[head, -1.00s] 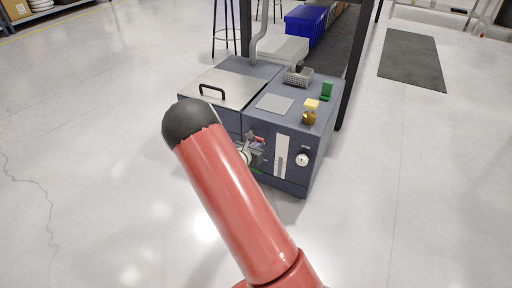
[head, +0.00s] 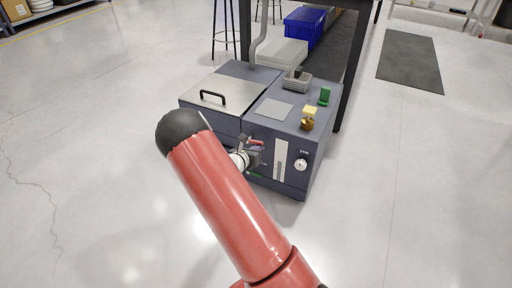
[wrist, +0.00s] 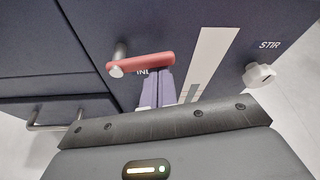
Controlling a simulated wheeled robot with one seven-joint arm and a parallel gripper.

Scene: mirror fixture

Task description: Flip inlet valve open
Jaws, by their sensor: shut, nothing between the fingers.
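The inlet valve has a red lever (wrist: 142,64) on the dark front panel of the machine, lying nearly level across the wrist view, with a metal stub at its left end. The letters "INL" show just below it, partly covered. The red lever also shows small in the head view (head: 256,143). My gripper (wrist: 165,74) is shut and empty, its fingertips right at the lower edge of the lever's right end. I cannot tell whether they touch it. In the head view my gripper (head: 253,158) is just below the lever, partly hidden by my red arm.
A white STIR knob (wrist: 259,76) is right of the lever, past a pale vertical strip (wrist: 207,60). A metal handle (wrist: 55,118) is at lower left. On the machine's top are a lid with a black handle (head: 212,94), a grey basket (head: 297,82) and a yellow-topped jar (head: 308,118).

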